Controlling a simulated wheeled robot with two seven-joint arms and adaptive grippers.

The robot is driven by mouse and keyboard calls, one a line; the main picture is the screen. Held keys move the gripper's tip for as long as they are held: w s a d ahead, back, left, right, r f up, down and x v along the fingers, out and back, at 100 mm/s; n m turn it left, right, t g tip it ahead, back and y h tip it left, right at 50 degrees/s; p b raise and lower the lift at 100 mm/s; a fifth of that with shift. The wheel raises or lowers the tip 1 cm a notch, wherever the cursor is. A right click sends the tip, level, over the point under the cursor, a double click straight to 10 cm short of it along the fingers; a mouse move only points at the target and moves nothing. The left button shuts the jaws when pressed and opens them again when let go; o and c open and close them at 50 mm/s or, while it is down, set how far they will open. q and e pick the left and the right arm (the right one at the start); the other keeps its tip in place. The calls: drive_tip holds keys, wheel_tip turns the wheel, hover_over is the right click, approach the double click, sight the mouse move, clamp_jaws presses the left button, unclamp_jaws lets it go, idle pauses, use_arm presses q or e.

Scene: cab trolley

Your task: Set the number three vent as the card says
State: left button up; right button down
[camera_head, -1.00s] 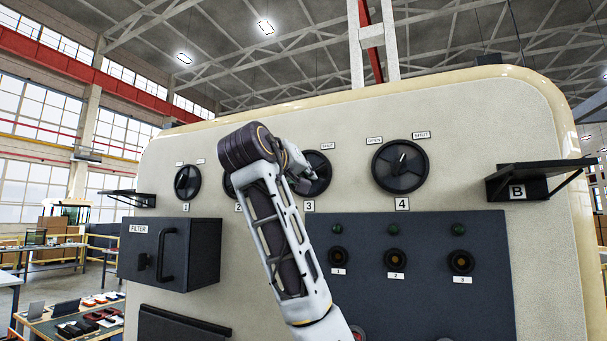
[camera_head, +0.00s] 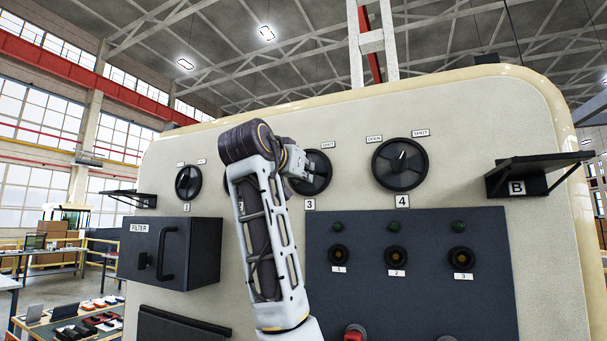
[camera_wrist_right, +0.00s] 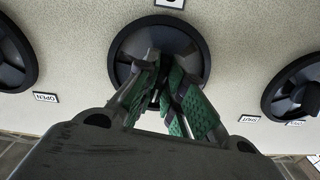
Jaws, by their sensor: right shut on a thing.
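The number three vent (camera_head: 320,172) is a round black dial on the cream panel, above the plate marked 3 (camera_head: 309,204). My right gripper (camera_head: 300,165) comes at it from the left and covers its left part. In the right wrist view the vent (camera_wrist_right: 195,40) is seen close up. There the green-padded fingers of my right gripper (camera_wrist_right: 167,88) are shut on the bar across its middle. The fingers hide most of the bar, so its setting is hard to read. One SHUT label (camera_head: 327,145) shows above it. I see no card. My left gripper is out of view.
Vent four (camera_head: 401,165) stands close on the right, vent one (camera_head: 188,183) further left. My arm hides most of vent two. A filter box (camera_head: 170,253) juts out at lower left. Shelf B (camera_head: 538,175) juts out at right. A dark button panel (camera_head: 420,280) lies below.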

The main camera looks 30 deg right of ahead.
drive_tip(key=shift+m, duration=2.1)
drive_tip(key=c, duration=1.5)
unclamp_jaws()
drive_tip(key=shift+a, duration=0.1)
drive_tip(key=v, duration=1.2)
